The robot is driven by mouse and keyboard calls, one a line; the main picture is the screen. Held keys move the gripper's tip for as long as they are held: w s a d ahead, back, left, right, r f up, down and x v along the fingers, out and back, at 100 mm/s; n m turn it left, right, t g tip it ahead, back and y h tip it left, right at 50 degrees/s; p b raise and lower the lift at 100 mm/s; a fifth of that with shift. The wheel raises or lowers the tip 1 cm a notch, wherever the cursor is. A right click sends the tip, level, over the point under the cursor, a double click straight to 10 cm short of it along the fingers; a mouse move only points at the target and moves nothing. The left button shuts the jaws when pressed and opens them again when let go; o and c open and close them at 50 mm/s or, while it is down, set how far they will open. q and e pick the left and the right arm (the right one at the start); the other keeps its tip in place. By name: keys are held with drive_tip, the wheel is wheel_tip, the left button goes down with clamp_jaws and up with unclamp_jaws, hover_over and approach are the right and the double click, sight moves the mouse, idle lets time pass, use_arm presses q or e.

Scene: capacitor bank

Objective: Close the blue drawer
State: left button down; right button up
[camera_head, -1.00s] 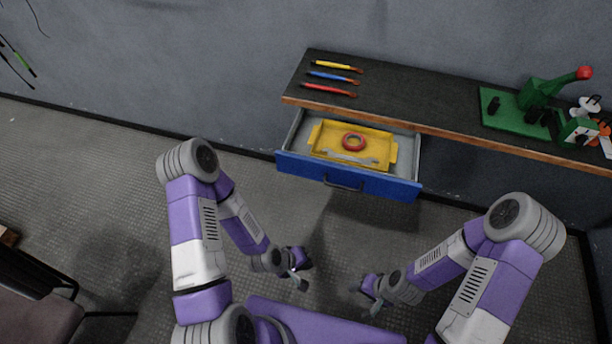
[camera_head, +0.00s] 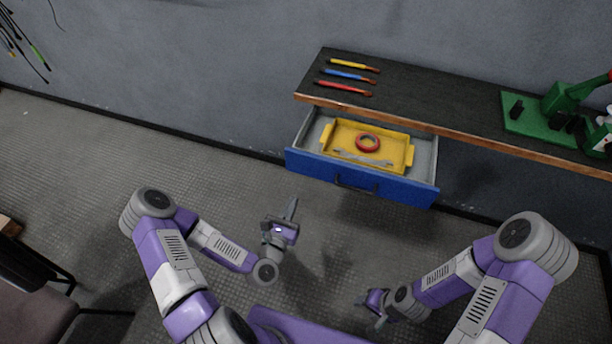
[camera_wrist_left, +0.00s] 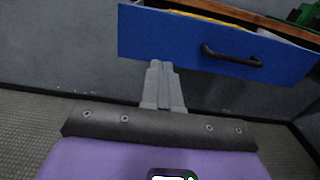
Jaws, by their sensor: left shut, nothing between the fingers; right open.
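The blue drawer (camera_head: 361,182) stands pulled out from under the dark workbench. A yellow tray (camera_head: 340,138) lies in it with a red ring (camera_head: 367,142) and a grey wrench (camera_head: 362,159). The drawer's dark handle (camera_head: 356,185) is on its front. My left gripper (camera_head: 291,210) is shut and empty, raised in front of and below the drawer's left part, apart from it. In the left wrist view its fingers (camera_wrist_left: 160,68) point at the lower left of the blue front (camera_wrist_left: 165,38), with the handle (camera_wrist_left: 232,58) to the right. My right gripper (camera_head: 366,304) is open, low and away from the drawer.
The workbench (camera_head: 430,105) carries yellow, blue and red pens (camera_head: 346,88) at its left and a green press (camera_head: 545,112) at its right. A chair (camera_head: 30,295) stands at lower left. The floor between me and the drawer is clear.

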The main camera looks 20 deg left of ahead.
use_arm(q)
drive_tip(key=b, duration=0.7)
approach(309, 166)
drive_tip(key=w, duration=0.6)
drive_tip(key=shift+w+d+r+b, duration=0.1)
drive_tip(key=shift+w+d+b, duration=0.05)
drive_tip(key=shift+w+b, duration=0.25)
